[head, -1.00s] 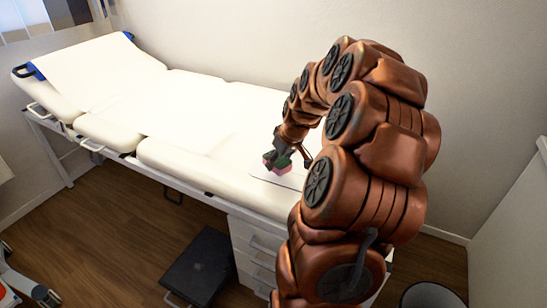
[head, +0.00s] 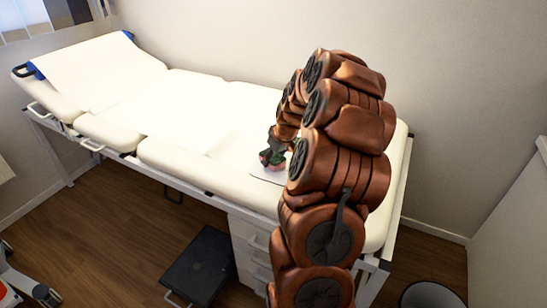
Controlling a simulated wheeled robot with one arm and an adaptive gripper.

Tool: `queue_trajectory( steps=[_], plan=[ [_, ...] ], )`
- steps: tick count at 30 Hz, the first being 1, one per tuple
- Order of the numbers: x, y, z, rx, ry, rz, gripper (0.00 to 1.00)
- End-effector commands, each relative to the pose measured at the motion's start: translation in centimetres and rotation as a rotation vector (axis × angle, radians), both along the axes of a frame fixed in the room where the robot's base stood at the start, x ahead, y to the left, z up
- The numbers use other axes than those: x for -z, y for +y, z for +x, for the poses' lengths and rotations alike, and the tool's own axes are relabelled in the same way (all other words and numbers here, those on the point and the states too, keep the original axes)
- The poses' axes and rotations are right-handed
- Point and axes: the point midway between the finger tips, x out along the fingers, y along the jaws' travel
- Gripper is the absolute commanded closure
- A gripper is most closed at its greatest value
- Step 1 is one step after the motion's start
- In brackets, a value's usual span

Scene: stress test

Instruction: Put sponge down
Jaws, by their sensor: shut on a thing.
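The sponge (head: 265,157), a small pinkish-red and green thing, is at the right half of the white examination bed (head: 185,100). My gripper (head: 272,157) is shut on it, low over the bed's top. The arm and the gripper's dark fingers cover much of the sponge. A thin pale flat sheet or board (head: 262,175) lies on the bed under the gripper. I cannot tell whether the sponge touches it.
A dark step stool (head: 200,265) stands on the wooden floor before the bed. White drawers (head: 250,240) sit under the bed, and a dark bin (head: 430,296) is at the lower right. The bed's left and middle are clear.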

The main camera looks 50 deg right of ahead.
Motion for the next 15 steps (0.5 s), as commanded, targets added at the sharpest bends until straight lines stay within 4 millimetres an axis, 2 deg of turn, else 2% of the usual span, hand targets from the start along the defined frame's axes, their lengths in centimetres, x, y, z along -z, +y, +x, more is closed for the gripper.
queue_trajectory(
  steps=[12,13,15],
  plan=[
    [0.59,-0.04,0.03,0.0,-0.002,-0.002,0.71],
    [0.54,-0.04,0.03,0.0,-0.002,-0.002,0.42],
    [0.48,-0.04,0.03,0.0,-0.003,-0.003,0.34]
  ],
)
